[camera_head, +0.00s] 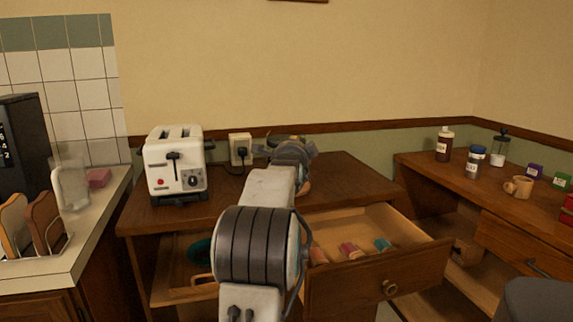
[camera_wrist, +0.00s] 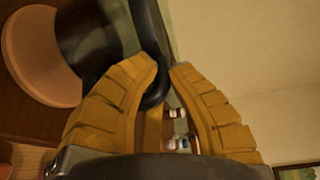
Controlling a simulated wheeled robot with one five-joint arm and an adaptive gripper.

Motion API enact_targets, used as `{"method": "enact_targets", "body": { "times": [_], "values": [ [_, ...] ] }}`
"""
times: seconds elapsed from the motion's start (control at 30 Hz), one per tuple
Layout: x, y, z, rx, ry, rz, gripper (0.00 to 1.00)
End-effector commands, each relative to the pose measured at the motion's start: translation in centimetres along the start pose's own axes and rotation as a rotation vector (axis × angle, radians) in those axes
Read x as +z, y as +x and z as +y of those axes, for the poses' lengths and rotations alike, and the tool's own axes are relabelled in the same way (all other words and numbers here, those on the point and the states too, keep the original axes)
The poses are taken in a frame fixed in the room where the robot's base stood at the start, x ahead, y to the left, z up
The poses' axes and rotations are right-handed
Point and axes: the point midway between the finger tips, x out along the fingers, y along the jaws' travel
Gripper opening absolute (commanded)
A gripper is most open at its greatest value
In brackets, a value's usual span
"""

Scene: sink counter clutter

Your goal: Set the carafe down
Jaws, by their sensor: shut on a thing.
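The carafe (camera_wrist: 92,38) shows in the wrist view as a dark, glassy body with a black looped handle (camera_wrist: 150,35). My gripper (camera_wrist: 163,72) has its two tan padded fingers closed around that handle. A round, orange-brown disc (camera_wrist: 38,60) shows at the carafe's lower end; I cannot tell whether the two touch. In the head view my arm hides most of the carafe and my fingers. A small orange-brown patch (camera_head: 305,187) shows just right of my arm, over the wooden cabinet top (camera_head: 345,180).
A white toaster (camera_head: 175,165) stands left on the cabinet, near a wall socket (camera_head: 240,150). Below, an open drawer (camera_head: 400,262) juts out with small items inside. Jars (camera_head: 475,162) and a mug (camera_head: 518,187) stand on the right counter. The cabinet top's right part is clear.

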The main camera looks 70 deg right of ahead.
Motion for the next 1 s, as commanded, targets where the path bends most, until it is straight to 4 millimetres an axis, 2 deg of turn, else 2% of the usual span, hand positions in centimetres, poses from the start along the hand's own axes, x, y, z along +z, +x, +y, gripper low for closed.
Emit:
{"method": "enact_targets", "body": {
  "times": [0.3, 0.57, 0.6, 0.8, 1.0],
  "values": [
    [-1.1, 0.7, 3.4, -0.004, 0.001, 0.014, 0.0],
    [-1.1, 0.7, 3.4, -0.004, 0.001, 0.016, 0.0],
    [-1.1, 0.8, 3.7, 0.002, 0.001, 0.016, 0.18],
    [-1.1, 0.8, 3.7, 0.002, 0.001, 0.015, 0.35],
    [-1.1, 0.8, 3.7, 0.001, 0.001, 0.015, 0.37]
  ]
}}
